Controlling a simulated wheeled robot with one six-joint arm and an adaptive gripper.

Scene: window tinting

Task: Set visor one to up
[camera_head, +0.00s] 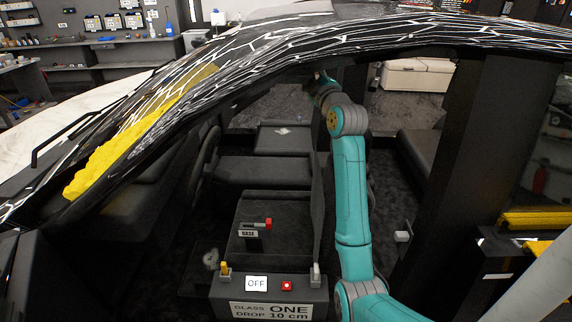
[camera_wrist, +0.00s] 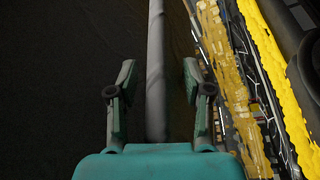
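My teal arm reaches up inside the car, and my gripper (camera_head: 322,88) is high under the roof edge in the head view, its fingers not clear there. In the wrist view my gripper (camera_wrist: 159,78) has its two fingers apart. A long grey bar-like shape (camera_wrist: 157,50) runs between them with a gap on both sides. It may be the visor seen edge-on, but I cannot tell for sure. No visor can be made out in the head view; the roof and my arm hide that area.
A control box (camera_head: 268,290) marked "GLASS ONE DROP 10 cm" has an "OFF" display (camera_head: 256,283) and a red button (camera_head: 287,286). A steering wheel (camera_head: 204,160) is at left. A dark pillar (camera_head: 480,150) stands right of my arm. Yellow film (camera_head: 135,135) lies along the windshield.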

